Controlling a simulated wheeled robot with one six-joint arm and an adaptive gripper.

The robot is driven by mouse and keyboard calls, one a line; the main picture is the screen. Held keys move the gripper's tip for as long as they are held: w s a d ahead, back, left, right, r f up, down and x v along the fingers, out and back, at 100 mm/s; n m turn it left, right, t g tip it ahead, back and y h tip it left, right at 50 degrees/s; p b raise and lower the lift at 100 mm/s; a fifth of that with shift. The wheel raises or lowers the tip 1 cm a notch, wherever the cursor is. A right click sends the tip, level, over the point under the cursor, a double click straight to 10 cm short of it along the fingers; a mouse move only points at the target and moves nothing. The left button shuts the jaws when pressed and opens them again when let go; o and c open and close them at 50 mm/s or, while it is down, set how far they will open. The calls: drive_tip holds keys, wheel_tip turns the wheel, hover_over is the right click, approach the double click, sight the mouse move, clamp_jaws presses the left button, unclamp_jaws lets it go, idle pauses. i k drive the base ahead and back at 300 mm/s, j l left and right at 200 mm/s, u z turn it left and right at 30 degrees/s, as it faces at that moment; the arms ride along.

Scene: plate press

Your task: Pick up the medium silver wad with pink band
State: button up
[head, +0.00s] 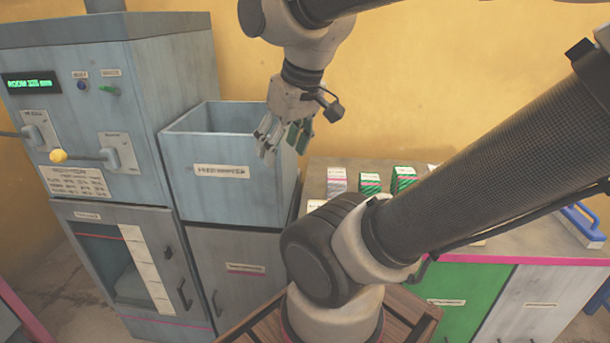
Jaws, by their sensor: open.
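A silver wad with a pink band (337,180) stands on the counter at the left of a row of wads. Another pale wad with a pinkish edge (315,206) shows partly in front of it, mostly hidden by my arm. I cannot tell which of them is the medium one. My gripper (283,142) is open and appears empty, pointing down. In the picture it overlaps the right rim of the grey open bin, above and left of the wads, apart from them.
Green striped wads stand to the right, one in the middle (370,184) and one further right (403,179). The grey bin (225,190) has high walls. A grey press cabinet (90,110) with levers stands at left. A blue-handled tool (582,222) lies at the far right. My arm hides much of the counter.

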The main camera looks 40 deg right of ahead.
sight(337, 180)
drive_tip(key=z, duration=1.3)
drive_tip(key=i+j, duration=0.05)
